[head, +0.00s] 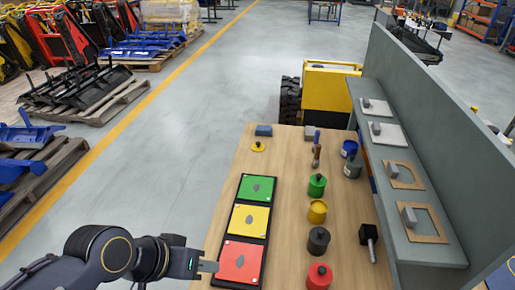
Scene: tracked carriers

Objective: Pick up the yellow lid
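The yellow lid (258,147), a small flat disc with a dark knob, lies on the far left part of the wooden table (225,222). My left gripper (208,266) is at the near left edge of the table, beside the red square of the black tray. It is well apart from the lid, on the near side of it. Its fingers are seen edge-on, so their opening does not show. My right gripper is not in view.
A black tray (269,225) with green, yellow and red squares lies between my gripper and the lid. Green (317,186), yellow (317,211), dark (318,241) and red (319,277) canisters stand right of it. A blue block (264,130) lies behind the lid. A grey shelf (420,250) borders the right.

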